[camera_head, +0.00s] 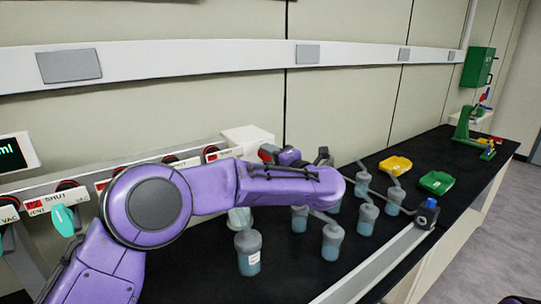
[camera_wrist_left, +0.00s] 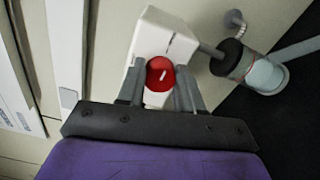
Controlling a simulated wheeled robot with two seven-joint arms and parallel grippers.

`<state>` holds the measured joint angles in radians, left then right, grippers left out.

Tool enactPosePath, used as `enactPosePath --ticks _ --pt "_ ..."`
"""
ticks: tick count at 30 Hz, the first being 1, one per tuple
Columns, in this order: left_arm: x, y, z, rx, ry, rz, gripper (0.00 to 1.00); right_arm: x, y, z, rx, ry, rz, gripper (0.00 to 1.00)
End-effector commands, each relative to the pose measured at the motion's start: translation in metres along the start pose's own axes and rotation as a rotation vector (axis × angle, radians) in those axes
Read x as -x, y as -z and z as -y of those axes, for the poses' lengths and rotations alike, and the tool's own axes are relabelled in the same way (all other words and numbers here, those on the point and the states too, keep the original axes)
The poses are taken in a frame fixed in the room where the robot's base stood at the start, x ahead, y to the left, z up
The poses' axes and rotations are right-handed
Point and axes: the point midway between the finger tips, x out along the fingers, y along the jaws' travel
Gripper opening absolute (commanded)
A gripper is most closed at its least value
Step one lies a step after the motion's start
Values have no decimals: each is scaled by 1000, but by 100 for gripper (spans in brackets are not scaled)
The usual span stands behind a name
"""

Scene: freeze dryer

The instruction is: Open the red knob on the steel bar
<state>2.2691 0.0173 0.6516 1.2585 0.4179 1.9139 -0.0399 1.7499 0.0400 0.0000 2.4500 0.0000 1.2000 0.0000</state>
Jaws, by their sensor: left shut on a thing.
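The red knob (camera_wrist_left: 160,73) sits on the end of a white block (camera_wrist_left: 165,28) in the left wrist view. My left gripper (camera_wrist_left: 160,80) has its two grey fingers on either side of the knob and is shut on it. A pale mark crosses the knob's face. In the head view, the red knob (camera_head: 267,152) shows small beside the white block (camera_head: 247,138) at the bar's far end. My purple left arm covers much of the bar. My right gripper is not in view.
Several capped flasks with bluish contents, including one in front (camera_head: 248,253), stand on or above the black bench. A yellow tray (camera_head: 394,166) and a green tray (camera_head: 436,182) lie to the right. A turquoise valve handle (camera_head: 63,219) is at left.

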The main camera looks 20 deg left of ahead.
Motion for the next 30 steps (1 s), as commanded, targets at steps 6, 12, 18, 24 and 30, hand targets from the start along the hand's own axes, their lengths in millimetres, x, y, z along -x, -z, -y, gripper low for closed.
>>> enactPosePath --ticks 6,12,18,24,30 --pt "0 1 3 -16 5 -4 5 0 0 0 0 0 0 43" --pt "0 1 3 -16 5 -4 5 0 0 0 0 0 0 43" --pt "0 1 2 -14 3 -3 61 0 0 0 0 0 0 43" --pt "0 0 1 -13 2 -1 61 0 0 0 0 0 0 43" --pt "23 0 5 -12 -1 4 61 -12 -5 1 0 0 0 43"
